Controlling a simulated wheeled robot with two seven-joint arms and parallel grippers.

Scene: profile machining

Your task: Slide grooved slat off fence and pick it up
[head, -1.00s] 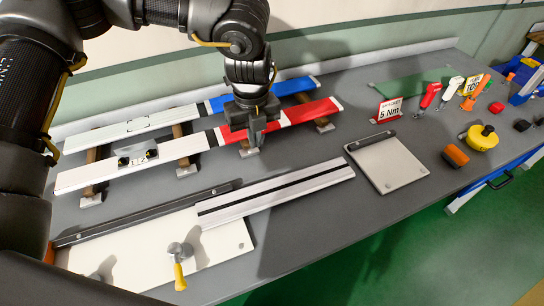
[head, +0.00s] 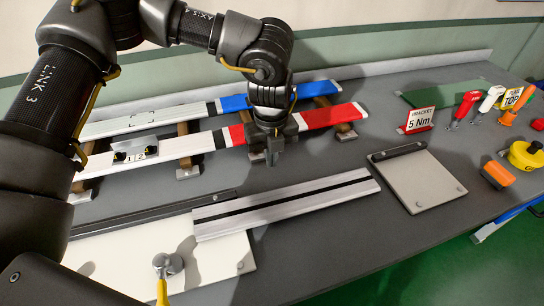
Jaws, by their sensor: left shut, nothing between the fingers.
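The grooved slat (head: 300,201) is a silver-grey strip with a dark groove along its length. Its left end rests over the white board (head: 205,262), and its right part extends over the grey table. The fence (head: 150,214) is a dark bar along the back of the white board. The slat's left end lies close to the fence's right end; I cannot tell whether they touch. My left gripper (head: 272,160) points down above the table, behind the slat, in front of the red and white bar. It is shut and empty. My right gripper is not in view.
A red and white bar (head: 328,116) and a blue and white bar (head: 310,91) lie on wooden supports behind. A grey plate (head: 425,182) lies to the right. A yellow-handled clamp (head: 163,288) stands on the white board. Tools and a "5 Nm" sign (head: 419,120) stand at right.

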